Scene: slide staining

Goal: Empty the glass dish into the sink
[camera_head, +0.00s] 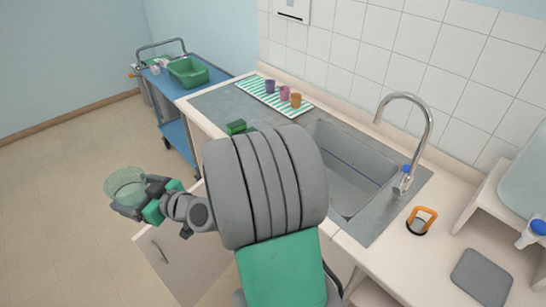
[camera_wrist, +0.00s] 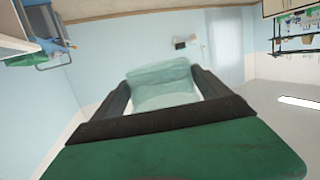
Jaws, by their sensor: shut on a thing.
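The glass dish (camera_head: 125,183) is pale green and see-through, at the left in the head view, out over the floor in front of the counter. My gripper (camera_head: 130,205) is shut on it. In the wrist view the dish (camera_wrist: 162,82) shows between the two dark fingers of my gripper (camera_wrist: 165,98). I cannot tell whether anything is in the dish. The grey sink (camera_head: 350,165) is set in the counter to the right, apart from the dish. My arm hides part of the sink's left side.
A chrome tap (camera_head: 425,120) arches over the sink. Behind it, a striped mat (camera_head: 262,92) carries several coloured cups. A green sponge-like block (camera_head: 236,127) lies on the drainboard. A blue trolley (camera_head: 213,76) with a green tub (camera_head: 188,71) stands at the back left. The left floor is clear.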

